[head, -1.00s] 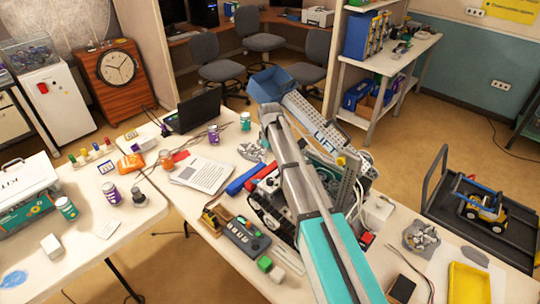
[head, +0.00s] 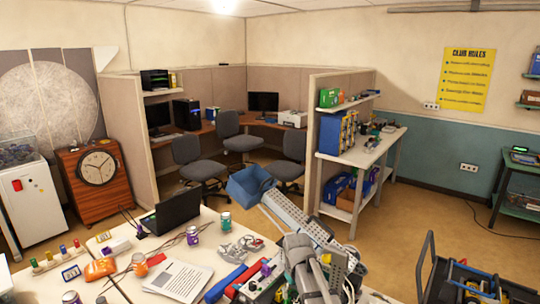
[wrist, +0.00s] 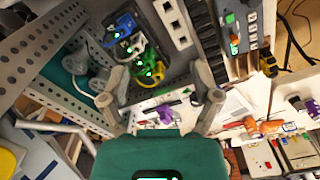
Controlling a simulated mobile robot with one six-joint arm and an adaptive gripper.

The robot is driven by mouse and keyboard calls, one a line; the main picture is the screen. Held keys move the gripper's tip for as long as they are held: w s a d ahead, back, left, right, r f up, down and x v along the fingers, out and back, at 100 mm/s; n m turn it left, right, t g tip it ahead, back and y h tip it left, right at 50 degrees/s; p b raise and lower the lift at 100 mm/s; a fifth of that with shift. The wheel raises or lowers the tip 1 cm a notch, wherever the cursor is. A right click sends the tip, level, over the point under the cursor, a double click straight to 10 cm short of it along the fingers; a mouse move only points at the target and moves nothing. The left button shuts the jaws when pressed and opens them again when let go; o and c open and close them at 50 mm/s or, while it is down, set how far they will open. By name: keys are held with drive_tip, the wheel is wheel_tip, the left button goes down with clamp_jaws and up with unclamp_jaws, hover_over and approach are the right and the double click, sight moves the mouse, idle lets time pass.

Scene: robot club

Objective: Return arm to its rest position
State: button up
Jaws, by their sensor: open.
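My gripper (wrist: 158,78) shows in the wrist view with its two grey fingers spread apart and nothing held between them. Beyond the fingers are a perforated metal frame and green, yellow and blue parts with small lights (wrist: 140,55). In the head view my grey arm (head: 306,270) rises from the bottom edge over the work table. The gripper cannot be made out there. The lower part of the arm is out of frame.
The table holds a black laptop (head: 172,214), jars, papers (head: 178,277) and a perforated lift tower with a blue bin (head: 250,183) close to my arm. A black cart (head: 460,278) stands at right. Floor is open between table and shelves (head: 350,150).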

drive_tip(key=s+d+f+m+b, duration=0.2)
drive_tip(key=s+d+m, duration=0.3)
drive_tip(key=s+d, duration=0.4)
drive_tip(key=s+f, duration=0.1)
drive_tip(key=s, duration=0.3)
drive_tip(key=shift+s, duration=0.2)
